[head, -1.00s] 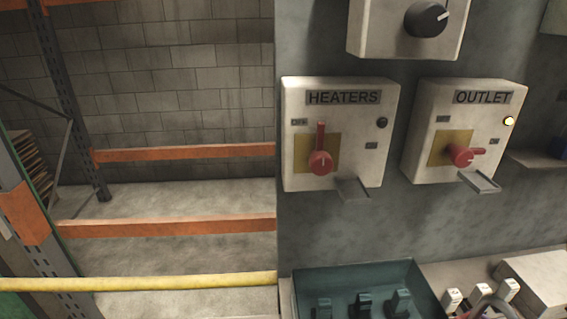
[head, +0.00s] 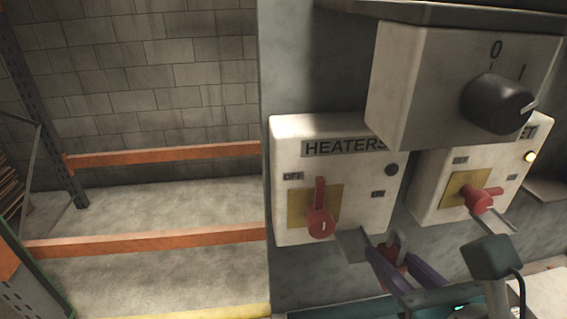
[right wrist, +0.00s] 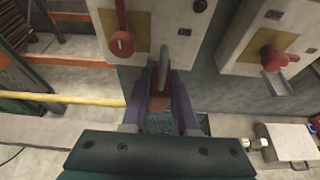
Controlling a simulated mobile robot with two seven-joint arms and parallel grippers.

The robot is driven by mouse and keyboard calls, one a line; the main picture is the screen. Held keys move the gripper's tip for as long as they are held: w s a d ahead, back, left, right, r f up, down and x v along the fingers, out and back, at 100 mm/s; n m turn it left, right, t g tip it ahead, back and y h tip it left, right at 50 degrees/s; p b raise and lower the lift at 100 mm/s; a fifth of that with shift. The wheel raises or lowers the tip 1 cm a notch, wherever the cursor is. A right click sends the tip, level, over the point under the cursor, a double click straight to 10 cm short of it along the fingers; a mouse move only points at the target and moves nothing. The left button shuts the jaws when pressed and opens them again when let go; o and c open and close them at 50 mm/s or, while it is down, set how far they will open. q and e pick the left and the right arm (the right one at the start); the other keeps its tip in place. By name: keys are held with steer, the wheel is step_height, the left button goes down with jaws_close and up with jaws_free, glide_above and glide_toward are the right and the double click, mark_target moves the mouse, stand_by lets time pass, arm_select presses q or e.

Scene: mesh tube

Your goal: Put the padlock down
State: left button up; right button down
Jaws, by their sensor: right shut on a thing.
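A red padlock (head: 394,251) with a grey shackle is held between the purple fingers of my right gripper (head: 390,258). It is close to the small grey ledge (head: 352,245) under the HEATERS box (head: 290,215); I cannot tell whether they touch. In the right wrist view, the padlock (right wrist: 159,103) is between the fingers with its shackle (right wrist: 163,66) pointing up, in front of the HEATERS box. The HEATERS red switch (head: 320,220) points up, toward OFF. My left gripper is not in view.
The OUTLET box (head: 425,195) with a red switch and a lit lamp is to the right. A box with a black knob (head: 498,103) juts out above. Left of the wall panel is an open floor with orange rails.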

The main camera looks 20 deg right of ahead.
glide_above(350, 218)
steer(key=s, duration=0.4)
steer(key=shift+w+a, duration=0.25)
steer(key=shift+a, duration=0.2)
step_height(350, 218, down, 4)
steer(key=b, duration=0.4)
steer(key=shift+r, duration=0.25)
steer(key=shift+f, duration=0.25)
steer(key=c, duration=0.7)
jaws_free()
steer(key=shift+r, duration=0.2)
steer(key=shift+s+r, duration=0.1)
steer(key=shift+s, duration=0.1)
steer(key=v, duration=1.1)
steer(key=shift+s, duration=0.15)
steer(key=s+a+f+m+g+y, duration=0.1)
steer(key=s+m+g, duration=0.2)
steer(key=m, duration=0.7)
steer(key=s+a+f+m+g+y, duration=0.1)
steer(key=s+m+g, duration=0.2)
steer(key=m, duration=0.7)
steer(key=s+a+f+m+g+y, duration=0.1)
steer(key=s+m+g, duration=0.2)
steer(key=m, duration=0.8)
steer(key=shift+s+a+f, duration=0.4)
steer(key=shift+s, duration=0.3)
